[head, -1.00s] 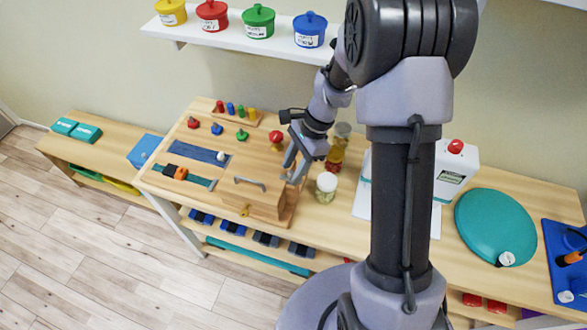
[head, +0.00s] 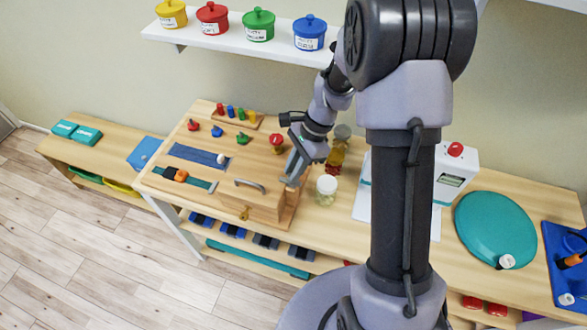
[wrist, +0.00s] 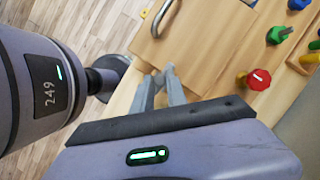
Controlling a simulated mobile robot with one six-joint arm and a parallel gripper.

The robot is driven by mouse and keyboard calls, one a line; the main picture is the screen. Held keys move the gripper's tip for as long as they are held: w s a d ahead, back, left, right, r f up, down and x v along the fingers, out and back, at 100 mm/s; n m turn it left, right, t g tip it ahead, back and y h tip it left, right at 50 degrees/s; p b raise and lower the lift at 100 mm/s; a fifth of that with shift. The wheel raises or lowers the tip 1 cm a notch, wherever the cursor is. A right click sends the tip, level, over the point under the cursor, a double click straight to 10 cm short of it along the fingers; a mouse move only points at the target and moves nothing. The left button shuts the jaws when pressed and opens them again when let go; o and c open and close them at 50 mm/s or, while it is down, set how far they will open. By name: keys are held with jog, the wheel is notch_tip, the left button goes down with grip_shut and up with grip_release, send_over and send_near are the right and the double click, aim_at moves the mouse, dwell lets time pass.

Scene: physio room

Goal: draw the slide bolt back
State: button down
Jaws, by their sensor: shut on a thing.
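A wooden box (head: 258,205) with a grey bar handle (head: 249,184) stands on the workbench. In the wrist view its pale wooden top (wrist: 195,40) and the handle (wrist: 160,16) show at the top. My gripper (head: 291,180) is at the right end of the box, low against its edge. In the wrist view my gripper's grey fingers (wrist: 160,88) point at the edge of the wood and are shut on a small part there. The slide bolt itself is hidden by the fingers and cannot be made out. A small brass fitting (head: 244,214) shows on the box's front.
A white-lidded jar (head: 326,190) and an amber jar (head: 337,155) stand close to the right of my gripper. A red knob (head: 277,141) stands behind it and also shows in the wrist view (wrist: 258,79). Coloured pegs (head: 238,112) stand at the back.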

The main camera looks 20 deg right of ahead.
jog(key=shift+d, duration=0.1)
dwell(0.8)
jog(key=shift+s+d, duration=0.95)
jog(key=shift+d, duration=0.25)
jog(key=c, duration=1.8)
grip_release()
jog(key=o, duration=0.5)
jog(key=shift+d, duration=0.1)
jog(key=shift+c, duration=0.2)
jog(key=p+v, duration=0.5)
jog(key=v, duration=1.2)
jog(key=shift+r+p, duration=0.25)
jog(key=shift+p, duration=0.05)
